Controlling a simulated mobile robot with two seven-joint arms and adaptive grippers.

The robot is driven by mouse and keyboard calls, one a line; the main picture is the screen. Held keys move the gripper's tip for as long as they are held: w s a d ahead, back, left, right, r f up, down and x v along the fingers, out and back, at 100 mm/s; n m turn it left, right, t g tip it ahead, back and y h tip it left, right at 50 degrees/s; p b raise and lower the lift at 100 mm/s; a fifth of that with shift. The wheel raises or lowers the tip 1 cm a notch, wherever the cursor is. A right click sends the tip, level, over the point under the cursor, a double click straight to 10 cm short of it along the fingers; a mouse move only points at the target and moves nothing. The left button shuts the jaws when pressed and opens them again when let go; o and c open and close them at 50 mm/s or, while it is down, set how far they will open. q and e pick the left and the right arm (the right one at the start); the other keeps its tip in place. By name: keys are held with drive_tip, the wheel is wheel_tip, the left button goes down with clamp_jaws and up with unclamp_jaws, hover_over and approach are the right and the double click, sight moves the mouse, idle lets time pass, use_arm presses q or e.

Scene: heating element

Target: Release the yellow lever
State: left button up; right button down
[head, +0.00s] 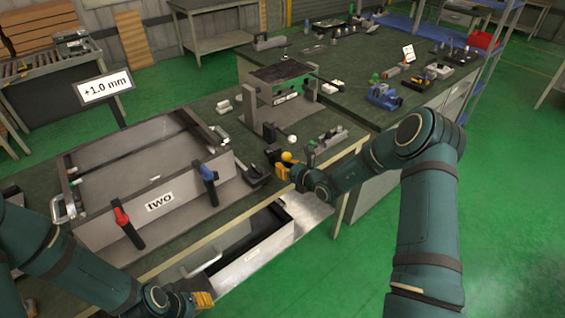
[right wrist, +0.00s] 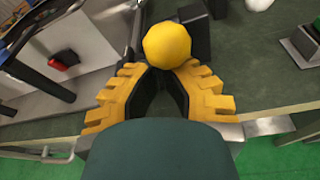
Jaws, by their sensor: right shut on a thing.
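The yellow lever shows as a round yellow knob (head: 286,156) at the bench's front edge, right of the large box. The same knob fills the top middle of the right wrist view (right wrist: 167,45). My right gripper (head: 281,166) is at the knob, its yellow padded fingers closed in around the knob's near side; they also show in the right wrist view (right wrist: 163,72). The lever's shaft is hidden behind the knob and fingers. My left gripper (head: 203,299) is low at the bottom of the head view, apart from the lever; its opening cannot be made out.
A white knob (head: 292,139) stands just behind the yellow one. An open drawer (head: 250,255) juts out below. Green floor is clear at right.

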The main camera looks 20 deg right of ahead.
drive_tip(key=r+g+p, duration=0.1)
drive_tip(key=r+p, duration=0.1)
drive_tip(key=shift+w+a+r+g+h, duration=0.1)
drive_tip(key=shift+w+r+g+h, duration=0.2)
drive_tip(key=shift+r+g+h, duration=0.1)
use_arm(q)
drive_tip(key=shift+a+r+p, duration=0.1)
drive_tip(key=shift+r+p, duration=0.2)
drive_tip(key=shift+r, duration=1.75)
use_arm(e)
drive_tip(key=shift+w+a+r+g+h, duration=0.2)
drive_tip(key=shift+w+r+g, duration=0.15)
drive_tip(key=shift+w+r, duration=0.25)
drive_tip(key=shift+w+a+r+g+h, duration=0.15)
drive_tip(key=shift+w+r+g, duration=0.25)
drive_tip(key=shift+r, duration=0.3)
drive_tip(key=shift+w+r, duration=0.1)
drive_tip(key=shift+r, duration=0.1)
